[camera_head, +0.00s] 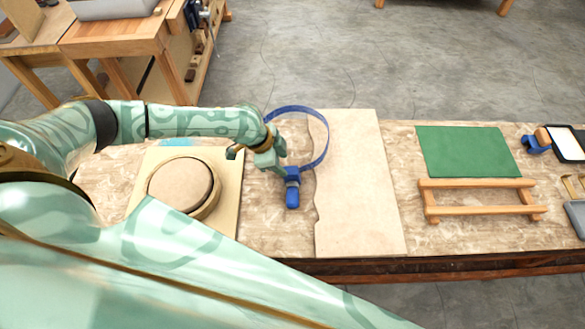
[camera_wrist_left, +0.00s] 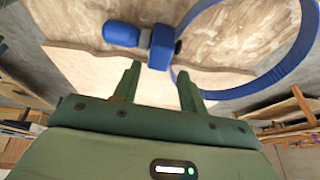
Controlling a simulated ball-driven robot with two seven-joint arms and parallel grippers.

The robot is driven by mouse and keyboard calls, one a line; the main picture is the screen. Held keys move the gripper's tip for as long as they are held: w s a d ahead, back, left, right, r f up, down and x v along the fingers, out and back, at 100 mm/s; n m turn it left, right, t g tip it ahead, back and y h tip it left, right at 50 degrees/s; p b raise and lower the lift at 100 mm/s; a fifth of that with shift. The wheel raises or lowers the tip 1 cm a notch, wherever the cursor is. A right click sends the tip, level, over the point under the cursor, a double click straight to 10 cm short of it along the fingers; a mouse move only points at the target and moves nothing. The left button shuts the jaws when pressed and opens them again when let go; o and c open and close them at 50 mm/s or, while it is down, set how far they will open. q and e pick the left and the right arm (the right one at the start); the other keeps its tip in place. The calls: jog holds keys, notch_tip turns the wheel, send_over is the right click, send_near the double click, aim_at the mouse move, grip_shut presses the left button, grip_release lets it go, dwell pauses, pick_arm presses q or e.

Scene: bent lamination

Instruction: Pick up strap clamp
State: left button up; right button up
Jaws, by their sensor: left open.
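The strap clamp is a blue band loop with a blue handle (camera_head: 292,192) and a small dark buckle part, lying on the workbench between the board with the round form and the pale board. Its loop (camera_head: 324,140) reaches over the pale board's left edge. My left gripper (camera_head: 282,165) is at the clamp, close to the top of the handle; its arm hides part of the loop. In the left wrist view the fingers (camera_wrist_left: 158,88) are open, with the clamp's buckle (camera_wrist_left: 162,47) just beyond and between the fingertips. Nothing shows as gripped. My right gripper is not in view.
A square board (camera_head: 228,190) with a round form (camera_head: 180,185) stands left of the clamp. The pale board (camera_head: 358,190) lies to the right. Further right are a green mat (camera_head: 468,152), a wooden rack (camera_head: 480,211) and a blue-handled tool (camera_head: 537,143). Bare bench shows below the clamp.

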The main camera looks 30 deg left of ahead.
aim_at(290, 170)
pick_arm(q)
jog(key=b+x, duration=0.1)
jog(key=x, duration=0.5)
jog(key=shift+w+d+f, duration=0.1)
jog(key=c, duration=0.7)
